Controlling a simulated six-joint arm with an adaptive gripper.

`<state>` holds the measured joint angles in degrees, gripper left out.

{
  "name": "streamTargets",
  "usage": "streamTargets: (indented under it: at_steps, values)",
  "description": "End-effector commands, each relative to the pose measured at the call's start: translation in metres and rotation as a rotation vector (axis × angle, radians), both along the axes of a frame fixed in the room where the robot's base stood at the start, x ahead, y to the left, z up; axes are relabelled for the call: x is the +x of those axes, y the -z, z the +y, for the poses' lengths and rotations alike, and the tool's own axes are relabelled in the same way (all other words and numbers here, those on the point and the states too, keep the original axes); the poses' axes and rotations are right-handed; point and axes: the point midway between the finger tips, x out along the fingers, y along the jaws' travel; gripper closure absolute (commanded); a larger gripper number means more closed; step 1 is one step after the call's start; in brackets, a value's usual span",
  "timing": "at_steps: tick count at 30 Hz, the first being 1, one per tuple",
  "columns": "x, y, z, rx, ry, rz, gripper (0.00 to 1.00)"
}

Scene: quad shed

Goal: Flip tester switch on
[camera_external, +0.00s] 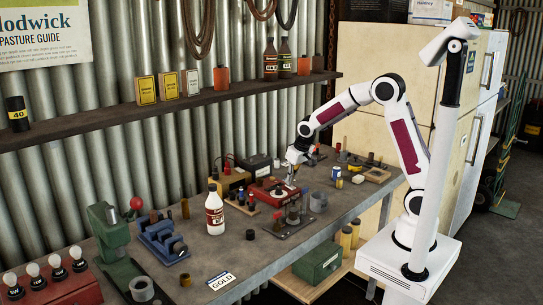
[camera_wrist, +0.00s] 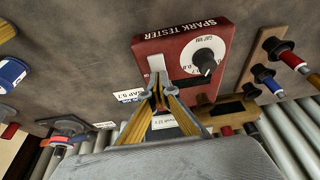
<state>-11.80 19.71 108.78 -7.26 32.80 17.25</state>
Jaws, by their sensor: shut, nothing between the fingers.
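The red spark tester (camera_wrist: 190,35) shows in the wrist view with white lettering, a white dial and a black knob (camera_wrist: 206,63). In the external view the tester (camera_external: 262,192) sits on the bench under my gripper (camera_external: 290,180). In the wrist view my gripper (camera_wrist: 160,88) is shut, its fingertips together at the tester's edge beside the dial. A pale upright piece (camera_wrist: 157,64) shows just beyond the tips; I cannot tell whether it is the switch. Contact between the tips and the tester is unclear.
A white bottle with a red label (camera_external: 214,212) stands left of the tester. A dark battery-like box (camera_external: 254,165) is behind.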

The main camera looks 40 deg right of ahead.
Motion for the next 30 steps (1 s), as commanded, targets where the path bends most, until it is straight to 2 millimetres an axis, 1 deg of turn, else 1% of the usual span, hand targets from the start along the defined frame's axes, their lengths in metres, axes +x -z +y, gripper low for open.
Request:
streamTargets:
  at_steps: [18, 30]
  values:
    - [0.007, 0.011, 0.000, 0.000, 0.001, 0.188, 1.00]
    - [0.009, 0.014, 0.000, 0.000, 0.000, 0.205, 1.00]
